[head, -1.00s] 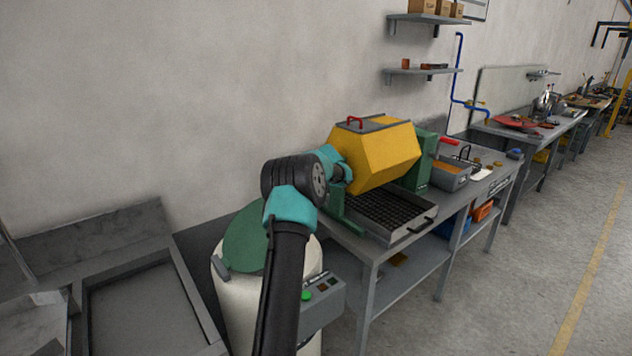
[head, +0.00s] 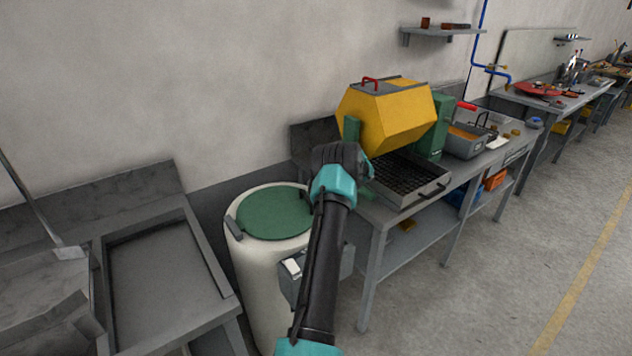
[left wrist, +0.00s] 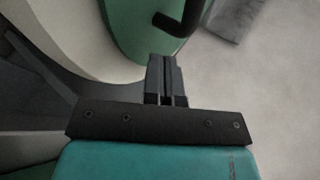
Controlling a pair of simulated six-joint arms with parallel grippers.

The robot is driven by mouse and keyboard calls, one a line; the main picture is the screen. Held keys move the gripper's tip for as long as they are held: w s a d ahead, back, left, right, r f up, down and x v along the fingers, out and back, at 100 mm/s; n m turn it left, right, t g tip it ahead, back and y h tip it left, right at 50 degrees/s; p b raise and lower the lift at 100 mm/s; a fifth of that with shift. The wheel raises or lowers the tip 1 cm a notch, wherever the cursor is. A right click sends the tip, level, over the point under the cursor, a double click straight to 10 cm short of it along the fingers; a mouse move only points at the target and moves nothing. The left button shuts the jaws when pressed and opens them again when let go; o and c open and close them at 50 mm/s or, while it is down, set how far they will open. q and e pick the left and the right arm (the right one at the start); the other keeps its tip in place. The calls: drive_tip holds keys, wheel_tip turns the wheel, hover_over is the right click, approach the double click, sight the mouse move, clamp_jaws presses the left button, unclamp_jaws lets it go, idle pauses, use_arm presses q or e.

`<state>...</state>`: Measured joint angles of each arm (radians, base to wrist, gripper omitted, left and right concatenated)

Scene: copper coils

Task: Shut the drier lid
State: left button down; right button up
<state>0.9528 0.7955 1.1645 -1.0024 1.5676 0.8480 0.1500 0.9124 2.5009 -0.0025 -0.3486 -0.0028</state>
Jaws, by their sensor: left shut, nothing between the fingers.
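The drier is a cream drum (head: 262,285) left of centre in the head view. Its round green lid (head: 272,212) lies over the top and looks level, with a grey hinge block at the left; my arm covers its right edge. In the left wrist view the green lid (left wrist: 130,38) shows beyond the fingers, with a dark handle (left wrist: 178,22) and the cream drum (left wrist: 68,38) beside it. My left gripper (left wrist: 164,75) is shut and empty near the handle; contact cannot be told. The head view hides its fingers behind my arm. My right gripper is out of view.
A grey control box (head: 305,275) sits on the drum's front, partly behind my arm. A grey sink bench (head: 215,262) stands left. A workbench (head: 378,218) right carries a yellow hopper (head: 395,118), a black-grid tray (head: 425,190) and a grey bin (head: 465,146). Open floor lies right.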

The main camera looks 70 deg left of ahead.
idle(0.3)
use_arm(q)
drive_tip(key=shift+r, duration=1.6)
drive_tip(key=s+d+r, duration=0.1)
drive_tip(key=s+d, duration=0.1)
drive_tip(key=d, duration=0.5)
drive_tip(key=s+d, duration=0.2)
drive_tip(key=d, duration=0.6)
drive_tip(key=shift+s+d+r, duration=0.15)
drive_tip(key=shift+s+r, duration=0.2)
drive_tip(key=shift+r, duration=0.05)
